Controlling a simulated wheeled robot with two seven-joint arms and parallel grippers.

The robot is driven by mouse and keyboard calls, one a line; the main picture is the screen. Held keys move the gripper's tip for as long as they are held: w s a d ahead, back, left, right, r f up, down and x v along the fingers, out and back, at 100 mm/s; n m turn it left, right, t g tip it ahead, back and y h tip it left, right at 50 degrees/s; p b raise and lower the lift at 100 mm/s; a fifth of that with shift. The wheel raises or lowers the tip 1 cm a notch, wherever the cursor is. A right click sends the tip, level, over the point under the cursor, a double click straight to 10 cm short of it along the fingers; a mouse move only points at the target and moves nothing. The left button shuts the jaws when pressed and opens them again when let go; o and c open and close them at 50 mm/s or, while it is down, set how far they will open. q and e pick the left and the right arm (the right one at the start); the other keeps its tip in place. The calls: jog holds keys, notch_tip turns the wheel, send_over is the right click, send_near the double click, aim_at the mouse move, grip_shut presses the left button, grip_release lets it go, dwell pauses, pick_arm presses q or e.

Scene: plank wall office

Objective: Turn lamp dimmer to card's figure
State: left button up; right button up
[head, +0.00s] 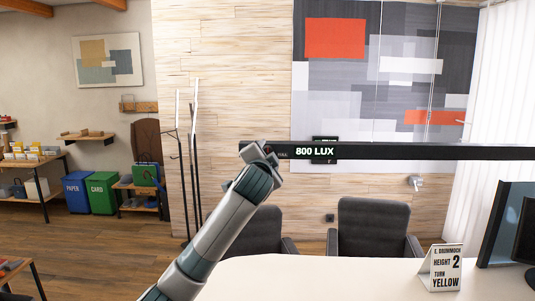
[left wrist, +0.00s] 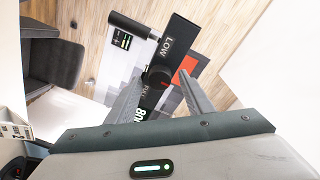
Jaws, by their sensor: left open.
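The black lamp bar (head: 400,151) spans the head view above the desk. Its lit display (head: 315,151) reads 800 LUX, with a small FULL mark to its left. In the left wrist view the bar (left wrist: 182,33) carries the word LOW beside a dark round dimmer knob (left wrist: 157,77). My left gripper (head: 258,154) is at the bar's left end. In the wrist view its open fingers (left wrist: 161,82) lie on either side of the knob; whether they touch it I cannot tell. The card (head: 441,268) on the desk reads E.
The pale desk (head: 340,280) fills the lower right, with a dark monitor (head: 507,225) at its right end. Two grey chairs (head: 373,228) stand behind it. A coat stand (head: 190,160) stands left of my gripper, near the plank wall. The desk's middle is clear.

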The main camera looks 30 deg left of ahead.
pick_arm(q)
jog(key=c, duration=1)
jog(key=shift+c, duration=0.2)
jog(key=shift+f+n+y+b, duration=0.1)
jog(key=shift+n+y+b, duration=0.4)
jog(key=shift+n+b, duration=3.2)
jog(key=shift+f+n+y+b, duration=0.1)
jog(key=shift+n+y+b, duration=1)
jog(key=shift+n, duration=4.6)
jog(key=shift+r+h+b, duration=0.1)
jog(key=shift+h+b, duration=0.45)
jog(key=shift+h, duration=0.05)
